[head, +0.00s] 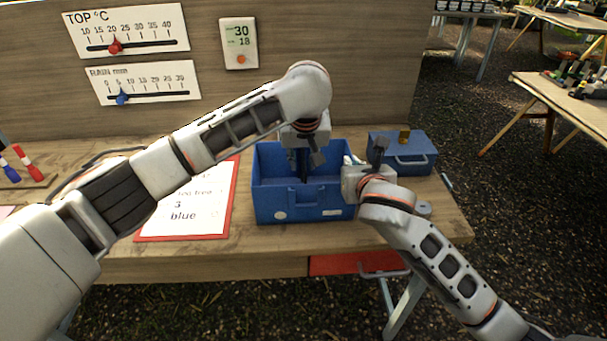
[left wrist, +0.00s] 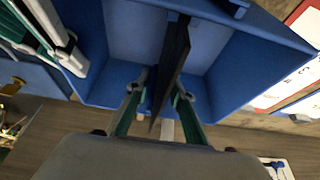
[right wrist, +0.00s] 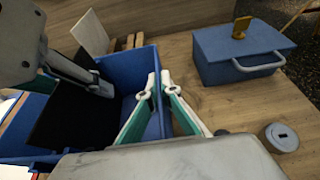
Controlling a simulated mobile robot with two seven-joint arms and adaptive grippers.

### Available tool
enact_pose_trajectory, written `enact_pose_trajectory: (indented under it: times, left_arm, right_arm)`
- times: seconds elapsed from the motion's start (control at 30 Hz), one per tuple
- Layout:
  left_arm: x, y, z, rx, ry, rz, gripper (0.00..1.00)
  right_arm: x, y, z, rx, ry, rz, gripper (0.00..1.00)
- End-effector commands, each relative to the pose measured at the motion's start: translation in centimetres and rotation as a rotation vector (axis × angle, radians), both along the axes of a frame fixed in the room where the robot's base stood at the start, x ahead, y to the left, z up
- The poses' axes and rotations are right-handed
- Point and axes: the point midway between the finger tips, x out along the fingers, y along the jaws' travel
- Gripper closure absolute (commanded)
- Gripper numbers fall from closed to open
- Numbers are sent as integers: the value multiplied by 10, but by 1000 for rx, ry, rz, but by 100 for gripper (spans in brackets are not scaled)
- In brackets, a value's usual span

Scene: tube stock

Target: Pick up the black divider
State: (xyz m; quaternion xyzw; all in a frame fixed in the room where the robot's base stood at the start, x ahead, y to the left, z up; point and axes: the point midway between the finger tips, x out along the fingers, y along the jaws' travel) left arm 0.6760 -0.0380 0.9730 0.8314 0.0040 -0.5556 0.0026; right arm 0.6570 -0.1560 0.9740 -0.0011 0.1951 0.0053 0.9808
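The black divider (right wrist: 75,122) is a thin dark panel standing in the blue bin (head: 302,201). In the left wrist view it runs edge-on between my left fingers (left wrist: 160,88). They straddle it with a visible gap on at least one side, so my left gripper is open. In the head view my left gripper (head: 304,160) is over the bin and largely hides the divider. My right gripper (head: 362,168) is at the bin's right wall. In the right wrist view its fingertips (right wrist: 156,88) are close together on either side of that wall and look closed on it.
A blue lidded box (head: 404,158) with a brass-coloured latch stands right of the bin. A round grey item (right wrist: 282,137) lies before it. A red-edged sheet (head: 190,205) lies left of the bin. An upright board with gauges (head: 126,30) stands behind the table.

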Motion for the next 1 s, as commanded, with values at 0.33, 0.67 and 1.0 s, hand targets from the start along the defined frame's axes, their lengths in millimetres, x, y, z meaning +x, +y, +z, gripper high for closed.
enact_pose_trajectory:
  times: [0.33,0.67,1.0]
  left_arm:
    - [0,0,-4,-1,1,0,78]
    - [0,0,-4,-1,0,0,100]
    - [0,0,-3,0,0,0,100]
  right_arm:
    - [0,0,-1,-1,1,-1,100]
    - [0,0,0,-1,1,-1,100]
    - [0,0,0,-1,1,-1,100]
